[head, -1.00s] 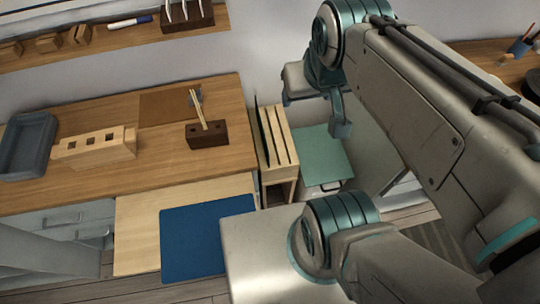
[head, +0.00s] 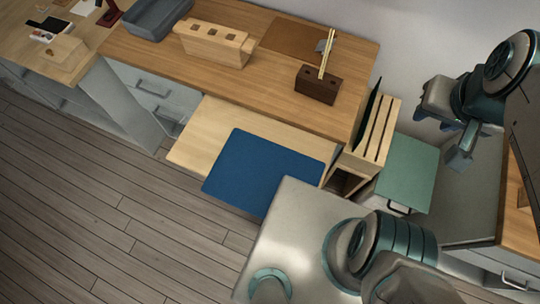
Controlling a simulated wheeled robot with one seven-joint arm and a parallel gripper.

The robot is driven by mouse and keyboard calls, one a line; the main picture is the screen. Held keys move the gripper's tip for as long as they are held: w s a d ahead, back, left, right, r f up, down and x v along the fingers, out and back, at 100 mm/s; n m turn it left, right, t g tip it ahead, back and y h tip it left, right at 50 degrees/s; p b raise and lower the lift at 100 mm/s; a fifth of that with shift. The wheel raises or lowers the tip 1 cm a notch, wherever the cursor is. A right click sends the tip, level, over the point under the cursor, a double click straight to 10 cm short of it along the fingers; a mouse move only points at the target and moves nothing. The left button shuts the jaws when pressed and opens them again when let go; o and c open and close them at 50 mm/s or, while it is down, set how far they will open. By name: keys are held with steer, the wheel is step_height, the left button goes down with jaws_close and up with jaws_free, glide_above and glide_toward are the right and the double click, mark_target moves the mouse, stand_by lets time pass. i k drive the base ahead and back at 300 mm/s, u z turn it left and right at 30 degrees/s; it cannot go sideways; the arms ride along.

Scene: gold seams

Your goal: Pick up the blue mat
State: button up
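The blue mat (head: 262,170) lies flat on a pale wood board (head: 205,135) that sticks out from the front of the wooden worktop. Its near edge reaches past the board's front edge, over the floor. My pale body top hides or borders its near right corner. My gripper (head: 455,140) is at the upper right, high and well to the right of the mat, apart from it. Its fingers are small and seen at an angle, so their opening is unclear. Nothing shows held in it.
On the worktop (head: 240,80) stand a grey tray (head: 155,18), a pale block with square holes (head: 215,45) and a dark block (head: 317,85) with sticks. A slatted wooden rack (head: 372,130) and a green-topped cabinet (head: 407,170) stand right of the mat. Floor (head: 120,215) is clear at left.

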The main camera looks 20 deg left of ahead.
mark_target(248, 174)
steer(key=u, duration=1.25)
